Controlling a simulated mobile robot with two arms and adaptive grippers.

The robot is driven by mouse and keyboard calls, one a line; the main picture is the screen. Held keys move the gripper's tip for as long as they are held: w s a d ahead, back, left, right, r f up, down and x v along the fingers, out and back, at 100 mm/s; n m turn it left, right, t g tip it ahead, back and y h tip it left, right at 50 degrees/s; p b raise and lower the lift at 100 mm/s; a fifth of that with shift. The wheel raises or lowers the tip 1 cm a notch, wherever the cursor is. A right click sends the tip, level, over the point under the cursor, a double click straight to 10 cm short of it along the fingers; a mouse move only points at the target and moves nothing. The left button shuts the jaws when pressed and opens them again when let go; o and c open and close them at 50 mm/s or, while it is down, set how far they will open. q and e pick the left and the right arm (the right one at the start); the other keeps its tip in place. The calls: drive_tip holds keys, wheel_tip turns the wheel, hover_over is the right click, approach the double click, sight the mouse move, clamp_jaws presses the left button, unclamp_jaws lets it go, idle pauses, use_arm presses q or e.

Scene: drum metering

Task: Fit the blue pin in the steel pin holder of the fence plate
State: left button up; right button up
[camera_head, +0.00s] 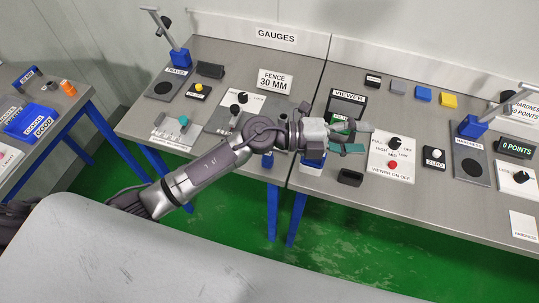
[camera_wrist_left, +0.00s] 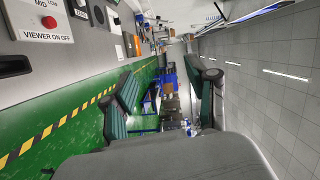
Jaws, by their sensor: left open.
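My left gripper (camera_head: 360,138) is open and empty above the right-hand bench, near the white viewer panel. Its two green-padded fingers stand apart in the left wrist view (camera_wrist_left: 165,98), with nothing between them. A grey plate (camera_head: 216,121) with black knobs lies below the "FENCE 30 MM" sign (camera_head: 275,82); it looks like the fence plate. My left arm hides part of its surroundings. A white card (camera_head: 170,137) to its left carries small grey and teal upright pieces. I cannot make out a blue pin or the steel pin holder for certain. My right gripper is not in view.
The viewer panel (camera_head: 391,160) has a black knob and a red button. Coloured blocks, including a blue one (camera_head: 423,95), stand along the back. A black open box (camera_head: 350,177) sits at the front edge. A stand with a blue base (camera_head: 180,61) is at the left.

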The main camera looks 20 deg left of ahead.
use_arm(q)
wheel_tip(320, 180, down, 6)
drive_tip(key=s+a+m+g+y, duration=0.1)
drive_tip(key=a+m+g+y, duration=0.1)
drive_tip(key=m+g+y, duration=0.3)
drive_tip(key=y+p, duration=0.1)
drive_tip(key=y, duration=1.1)
approach(268, 158)
drive_tip(key=shift+w+a+f, duration=0.3)
drive_tip(key=shift+w+f, duration=0.2)
drive_tip(key=shift+w, duration=0.25)
drive_tip(key=shift+f, duration=0.1)
wheel_tip(268, 158, down, 9)
drive_tip(key=b, duration=0.6)
drive_tip(key=shift+d+b, duration=0.1)
drive_tip(key=shift+b, duration=0.25)
drive_tip(key=shift+c, duration=0.3)
